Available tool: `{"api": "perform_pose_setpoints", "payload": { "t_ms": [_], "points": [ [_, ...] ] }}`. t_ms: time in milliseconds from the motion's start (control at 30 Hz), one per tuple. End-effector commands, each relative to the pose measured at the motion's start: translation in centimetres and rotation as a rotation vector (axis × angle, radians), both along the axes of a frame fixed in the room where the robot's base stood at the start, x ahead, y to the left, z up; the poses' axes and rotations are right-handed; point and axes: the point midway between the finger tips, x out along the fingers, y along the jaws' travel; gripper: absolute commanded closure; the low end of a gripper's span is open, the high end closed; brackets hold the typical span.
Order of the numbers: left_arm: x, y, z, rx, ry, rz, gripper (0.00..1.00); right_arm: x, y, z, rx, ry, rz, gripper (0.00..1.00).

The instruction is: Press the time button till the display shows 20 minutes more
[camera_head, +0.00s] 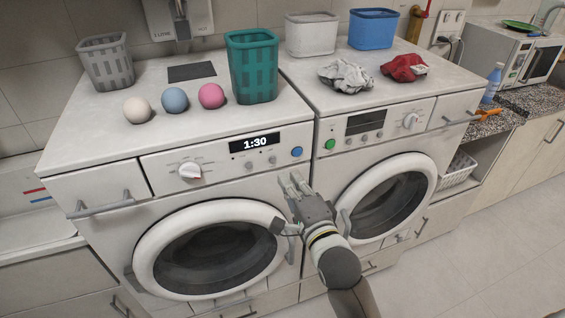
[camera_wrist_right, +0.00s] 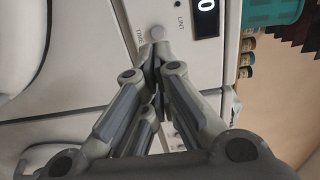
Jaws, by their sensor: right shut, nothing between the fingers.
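My right gripper (camera_head: 292,184) is shut and empty in front of this machine, below and right of the buttons. In the right wrist view, its closed fingertips (camera_wrist_right: 154,60) point at a round grey button (camera_wrist_right: 155,33) with a label beside it that seems to read TIME. I cannot tell whether they touch. Part of the display (camera_wrist_right: 206,18) shows a 0. My left gripper is out of view.
A second machine (camera_head: 385,120) with a green button (camera_head: 330,144) stands to the right. Three balls (camera_head: 174,99) and a green basket (camera_head: 251,70) are on the left machine's top. White and red cloths (camera_head: 403,68) lie on the right one. Door handles stick out.

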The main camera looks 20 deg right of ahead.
Motion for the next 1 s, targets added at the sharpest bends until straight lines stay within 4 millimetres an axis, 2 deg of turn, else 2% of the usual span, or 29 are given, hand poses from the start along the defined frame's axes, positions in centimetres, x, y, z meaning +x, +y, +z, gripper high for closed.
{"api": "perform_pose_setpoints", "payload": {
  "t_ms": [33,200,400,867,1000],
  "points": [
    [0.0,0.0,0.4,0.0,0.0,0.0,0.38,1.0,0.1,0.3,-0.002,-0.001,0.001,1.0],
    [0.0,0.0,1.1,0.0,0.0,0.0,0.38,3.6,0.2,0.3,-0.002,-0.001,0.001,1.0],
    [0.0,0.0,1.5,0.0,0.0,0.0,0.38,5.4,0.2,0.1,-0.001,0.0,0.001,1.0],
    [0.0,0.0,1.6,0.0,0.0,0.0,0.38,5.9,0.2,0.0,0.0,0.0,0.0,1.0],
    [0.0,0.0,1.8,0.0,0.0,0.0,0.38,6.9,0.2,0.1,0.003,-0.002,-0.001,1.0]
  ]
}}
